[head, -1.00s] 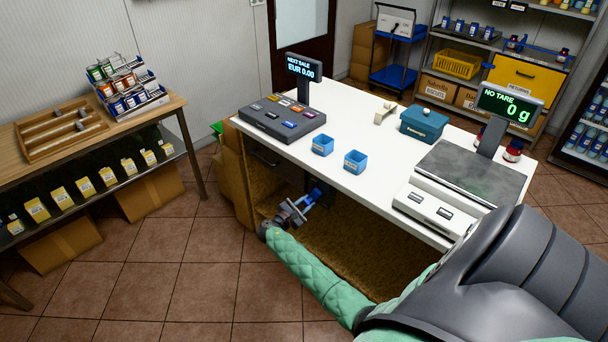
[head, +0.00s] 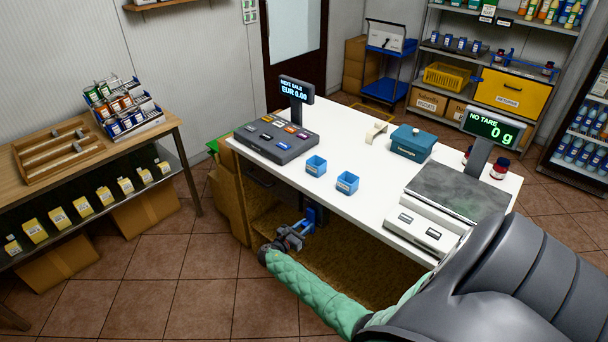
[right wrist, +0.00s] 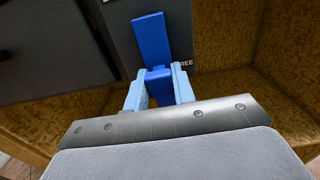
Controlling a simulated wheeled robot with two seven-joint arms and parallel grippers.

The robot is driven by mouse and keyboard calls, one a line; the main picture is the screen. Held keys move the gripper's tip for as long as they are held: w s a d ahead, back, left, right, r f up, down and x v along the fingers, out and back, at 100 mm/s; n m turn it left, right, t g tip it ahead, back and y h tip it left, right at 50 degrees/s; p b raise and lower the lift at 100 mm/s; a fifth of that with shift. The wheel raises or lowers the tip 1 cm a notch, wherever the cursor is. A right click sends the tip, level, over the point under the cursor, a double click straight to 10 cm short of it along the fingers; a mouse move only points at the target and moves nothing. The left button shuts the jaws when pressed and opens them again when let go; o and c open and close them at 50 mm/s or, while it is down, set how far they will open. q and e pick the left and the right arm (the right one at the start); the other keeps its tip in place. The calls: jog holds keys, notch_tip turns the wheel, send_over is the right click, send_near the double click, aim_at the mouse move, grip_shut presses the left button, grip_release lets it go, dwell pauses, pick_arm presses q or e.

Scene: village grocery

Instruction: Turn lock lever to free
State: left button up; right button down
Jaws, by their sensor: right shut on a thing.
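The blue lock lever (right wrist: 152,42) is in the right wrist view, on a dark grey panel (right wrist: 118,30) under the counter. Part of the word "FREE" shows on the panel just right of the lever. My right gripper (right wrist: 158,84) is shut on the lever's near part, with a pale blue finger on each side. In the head view my right gripper (head: 300,230) reaches under the front of the white counter, and the lever is small and dark there. The rest of the lock's markings are hidden. My left gripper is not in view.
The white counter (head: 385,185) stands above the gripper and carries a cash register (head: 277,138), two blue cups (head: 316,166), a teal box (head: 412,143) and a scale (head: 455,190). Brown panels enclose the space under it. Tiled floor (head: 150,270) is clear at left.

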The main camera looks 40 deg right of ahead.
aim_at(303, 227)
dwell(0.3)
jog(key=c, duration=1.2)
grip_release()
jog(key=shift+o, duration=0.2)
jog(key=shift+a+f, duration=0.1)
jog(key=shift+a, duration=0.1)
jog(key=a+b, duration=0.1)
jog(key=a, duration=0.3)
jog(key=a+b, duration=0.1)
jog(key=a, duration=0.1)
jog(key=shift+s+b, duration=0.3)
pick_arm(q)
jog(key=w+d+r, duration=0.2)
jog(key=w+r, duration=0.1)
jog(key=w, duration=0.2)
pick_arm(e)
jog(key=shift+a, duration=0.7)
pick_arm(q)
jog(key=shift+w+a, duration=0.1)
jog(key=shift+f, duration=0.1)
